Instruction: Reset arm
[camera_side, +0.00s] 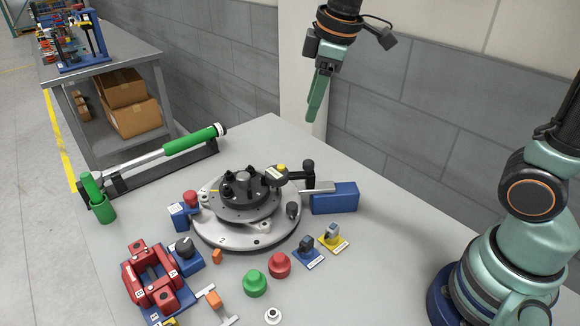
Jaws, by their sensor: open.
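My gripper (319,92) hangs high at the upper middle of the side view, fingers pointing down. It is open and touches nothing, with no object between its green fingers. It is above and behind the round chassis fixture (222,236), seen against the wall and a pale pillar. The fixture is a grey disc with a dark hub (243,190) on top. The two fingers overlap from this angle, so the gap is hard to see.
A blue block (335,198) stands right of the fixture. Red (279,265) and green (255,283) knobs stand in front. A red clamp device (152,276) is at front left. A green-handled bar (190,144) lies along the back left. The table's right rear is clear.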

